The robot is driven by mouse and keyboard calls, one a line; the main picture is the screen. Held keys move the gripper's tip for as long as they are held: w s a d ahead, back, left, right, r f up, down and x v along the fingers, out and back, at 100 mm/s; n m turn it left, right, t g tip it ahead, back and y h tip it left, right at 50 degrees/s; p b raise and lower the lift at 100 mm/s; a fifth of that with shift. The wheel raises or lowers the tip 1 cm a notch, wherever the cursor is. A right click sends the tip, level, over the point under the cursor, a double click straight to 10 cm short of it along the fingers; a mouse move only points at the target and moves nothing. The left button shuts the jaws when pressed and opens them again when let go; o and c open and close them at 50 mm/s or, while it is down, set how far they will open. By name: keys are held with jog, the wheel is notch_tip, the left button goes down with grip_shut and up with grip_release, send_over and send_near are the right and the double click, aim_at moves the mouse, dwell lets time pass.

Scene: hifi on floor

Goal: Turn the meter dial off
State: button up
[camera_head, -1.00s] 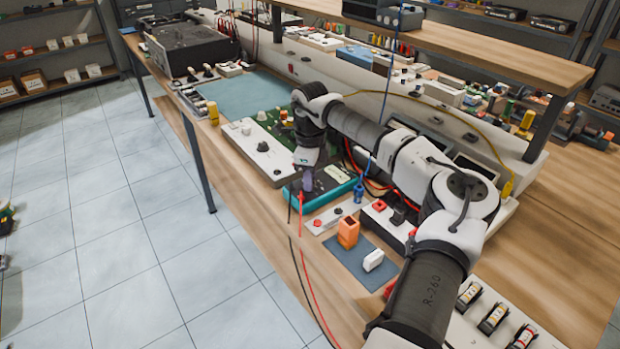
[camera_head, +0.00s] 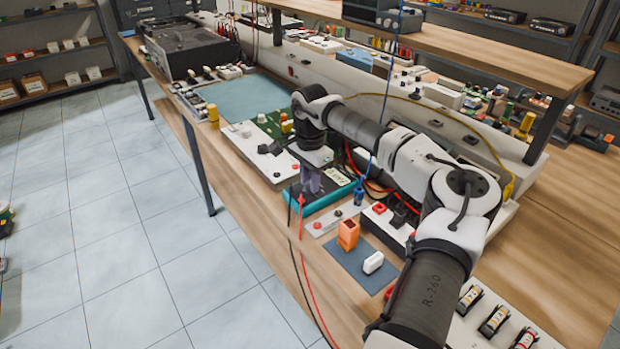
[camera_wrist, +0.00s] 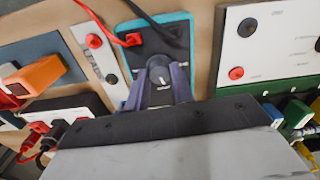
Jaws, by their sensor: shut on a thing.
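The meter (camera_head: 318,203) lies flat on the workbench, a dark body with a teal rim. The meter (camera_wrist: 185,35) also shows in the wrist view, with a red and a black lead crossing its far end. Its round black dial (camera_wrist: 160,76) has a pale pointer line and sits between my finger tips. My gripper (camera_wrist: 163,85) is shut on the dial, with its purplish fingers on either side. In the head view my gripper (camera_head: 311,184) points down onto the meter, and the dial is hidden behind the fingers.
An orange block (camera_head: 348,235) and a white block (camera_head: 373,262) rest on a blue-grey mat close by. A white panel with terminals (camera_head: 255,146) is beside the meter. Red and black leads hang over the bench's front edge. A blue cable (camera_head: 359,192) stands just right.

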jog(key=n, duration=1.1)
jog(key=shift+p, duration=0.4)
jog(key=shift+n, duration=2)
jog(key=o, duration=1)
jog(key=shift+r, duration=0.15)
notch_tip(320, 180, up, 14)
jog(key=b, duration=0.2)
jog(key=shift+f, duration=0.2)
